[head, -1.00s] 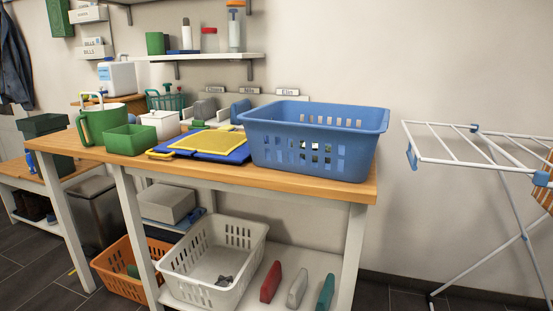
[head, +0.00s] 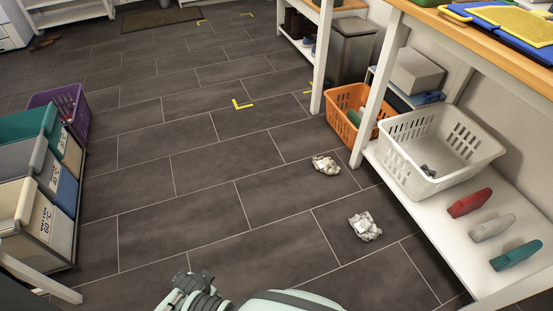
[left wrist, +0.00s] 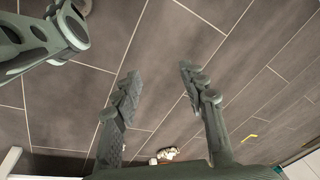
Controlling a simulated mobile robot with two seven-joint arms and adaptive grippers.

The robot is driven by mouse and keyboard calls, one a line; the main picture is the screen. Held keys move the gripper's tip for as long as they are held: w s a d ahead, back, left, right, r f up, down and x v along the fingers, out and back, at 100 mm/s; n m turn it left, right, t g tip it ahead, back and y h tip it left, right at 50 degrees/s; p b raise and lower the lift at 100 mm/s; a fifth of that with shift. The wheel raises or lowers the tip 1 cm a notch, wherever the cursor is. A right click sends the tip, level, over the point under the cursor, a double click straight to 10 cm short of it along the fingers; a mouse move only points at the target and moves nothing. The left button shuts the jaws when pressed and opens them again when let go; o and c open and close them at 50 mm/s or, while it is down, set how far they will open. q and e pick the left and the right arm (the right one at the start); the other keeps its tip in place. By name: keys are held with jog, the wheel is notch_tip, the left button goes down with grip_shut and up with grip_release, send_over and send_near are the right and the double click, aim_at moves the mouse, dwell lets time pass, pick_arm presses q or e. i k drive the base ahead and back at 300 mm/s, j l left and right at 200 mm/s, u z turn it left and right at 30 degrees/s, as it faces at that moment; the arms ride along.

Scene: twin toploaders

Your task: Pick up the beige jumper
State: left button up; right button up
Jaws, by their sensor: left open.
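I cannot make out a beige jumper for certain in either view. Two crumpled off-white bundles lie on the dark tiled floor in the head view: a farther bundle (head: 326,165) and a nearer bundle (head: 365,227). They are too small to tell what they are. A small pale crumpled thing (left wrist: 166,154) shows on the floor in the left wrist view, low between the finger bases. My left gripper (left wrist: 158,78) is open and empty above the floor, its fingers wide apart. My right gripper cannot be made out.
The workbench's lower shelf (head: 448,225) at right holds a white basket (head: 395,152) and red, white and teal objects. An orange basket (head: 343,105) stands behind its leg. Bins (head: 47,215) and a purple basket (head: 72,97) stand at left. The middle floor is open.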

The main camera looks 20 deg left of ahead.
aim_at(326, 165)
jog(key=u, duration=0.1)
jog(key=z, duration=0.3)
jog(key=i+j+z, duration=0.1)
jog(key=j+z, duration=0.25)
jog(key=i+j+z, duration=0.1)
jog(key=z, duration=0.2)
jog(key=j+z, duration=0.7)
jog(key=j, duration=1.95)
jog(key=i+z, duration=0.05)
